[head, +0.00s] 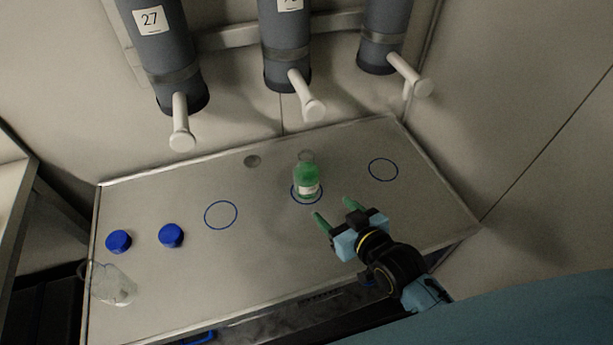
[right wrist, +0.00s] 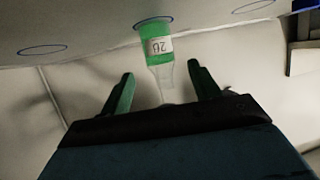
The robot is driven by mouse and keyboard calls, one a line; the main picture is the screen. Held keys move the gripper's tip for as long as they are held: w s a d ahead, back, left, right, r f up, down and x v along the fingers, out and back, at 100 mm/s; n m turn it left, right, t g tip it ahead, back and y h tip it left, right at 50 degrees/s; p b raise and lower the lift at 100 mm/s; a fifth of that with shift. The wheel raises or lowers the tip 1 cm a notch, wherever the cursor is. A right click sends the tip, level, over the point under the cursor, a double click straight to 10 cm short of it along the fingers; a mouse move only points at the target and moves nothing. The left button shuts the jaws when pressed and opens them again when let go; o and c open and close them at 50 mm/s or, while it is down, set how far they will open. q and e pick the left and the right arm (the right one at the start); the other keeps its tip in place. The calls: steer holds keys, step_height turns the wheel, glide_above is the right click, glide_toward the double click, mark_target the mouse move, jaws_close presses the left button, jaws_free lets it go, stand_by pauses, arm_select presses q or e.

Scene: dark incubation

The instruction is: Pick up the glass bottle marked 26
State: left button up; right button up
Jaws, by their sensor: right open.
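The glass bottle marked 26 (head: 307,180) stands upright in the middle blue circle on the table, with green liquid inside and a white label. In the right wrist view the bottle (right wrist: 158,50) appears upside down, its label reading 26 and its clear neck pointing toward my gripper. My right gripper (head: 335,211) is open and empty, just in front and to the right of the bottle. In the right wrist view its green fingers (right wrist: 163,88) lie on either side of the bottle's neck line, apart from it. My left gripper is not in view.
Two blue caps (head: 171,235) and a clear glass vessel (head: 113,285) are on the left of the table (head: 260,265). Empty blue circles (head: 221,215) lie either side of the bottle. Grey cylinders (head: 168,55) with pale spouts (head: 181,125) hang above the back edge.

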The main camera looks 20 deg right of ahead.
mark_target(303, 155)
steer(key=w+t+b, duration=0.1)
steer(key=w, duration=0.1)
steer(key=w+r+t, duration=0.1)
steer(key=w+t, duration=0.1)
steer(key=w, duration=0.1)
steer(key=w+a+r+t+y+b, duration=0.1)
steer(key=w, duration=0.1)
steer(key=shift+w+r+b, duration=0.2)
steer(key=shift+w+b, duration=0.05)
steer(key=shift+b, duration=0.05)
steer(key=b+x, duration=0.1)
steer(key=x, duration=0.2)
steer(key=shift+w+r, duration=0.1)
steer(key=shift+w+b, duration=0.15)
steer(key=shift+b, duration=0.2)
steer(key=b+x, duration=0.2)
steer(key=shift+w+a, duration=0.1)
steer(key=shift+w, duration=0.3)
steer(key=shift+b+x, duration=0.7)
steer(key=shift+x, duration=0.15)
steer(key=shift+w+a+r, duration=0.1)
steer(key=shift+w+a, duration=0.15)
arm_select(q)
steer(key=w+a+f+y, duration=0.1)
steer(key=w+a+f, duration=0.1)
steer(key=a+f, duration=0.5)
arm_select(e)
steer(key=shift+d+r, duration=0.1)
steer(key=shift+d, duration=0.05)
